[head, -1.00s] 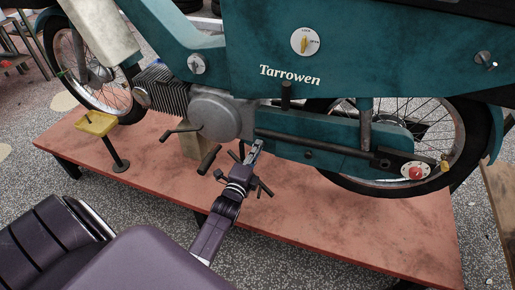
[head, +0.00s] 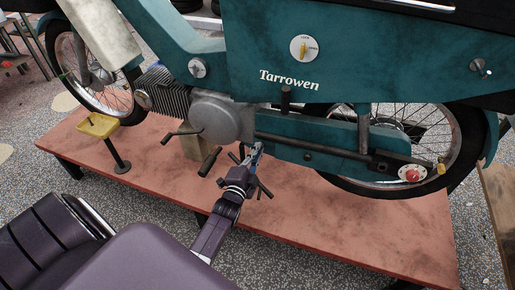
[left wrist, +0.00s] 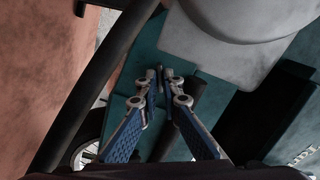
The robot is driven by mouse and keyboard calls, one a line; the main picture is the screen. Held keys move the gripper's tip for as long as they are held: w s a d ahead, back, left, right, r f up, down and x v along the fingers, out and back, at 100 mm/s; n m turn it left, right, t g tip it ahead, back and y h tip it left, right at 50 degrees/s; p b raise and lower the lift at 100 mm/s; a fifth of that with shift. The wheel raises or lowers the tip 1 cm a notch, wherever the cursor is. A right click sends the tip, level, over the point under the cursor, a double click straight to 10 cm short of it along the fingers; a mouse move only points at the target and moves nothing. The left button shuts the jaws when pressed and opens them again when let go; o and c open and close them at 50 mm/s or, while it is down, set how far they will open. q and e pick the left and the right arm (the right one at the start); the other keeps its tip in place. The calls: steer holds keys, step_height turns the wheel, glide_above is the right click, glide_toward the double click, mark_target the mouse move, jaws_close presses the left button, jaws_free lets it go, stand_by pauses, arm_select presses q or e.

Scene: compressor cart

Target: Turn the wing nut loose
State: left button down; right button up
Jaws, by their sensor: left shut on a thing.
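My left gripper (head: 257,150) reaches to the front end of the teal chain case (head: 330,138) on the moped, just below the grey round engine cover (head: 222,117). In the left wrist view its fingertips (left wrist: 163,73) are close together on a small part in front of teal metal. That part, the wing nut, is almost wholly hidden between the fingertips, so its angle cannot be told. My right gripper is in neither view.
The moped stands on a red platform (head: 330,230). A black pedal crank (head: 208,160) and a dark bar (left wrist: 97,85) pass close to my gripper. A yellow-topped stand (head: 98,126) is at the left. The platform's front right is clear.

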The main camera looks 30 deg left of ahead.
arm_select(q)
steer(key=shift+f+n+p, duration=0.1)
steer(key=shift+n+p, duration=1.35)
steer(key=shift+n, duration=4.95)
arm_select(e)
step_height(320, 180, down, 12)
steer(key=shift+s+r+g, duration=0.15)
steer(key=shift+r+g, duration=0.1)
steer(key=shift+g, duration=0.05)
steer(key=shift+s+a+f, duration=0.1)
arm_select(q)
steer(key=c, duration=2.1)
jaws_free()
steer(key=v, duration=1.2)
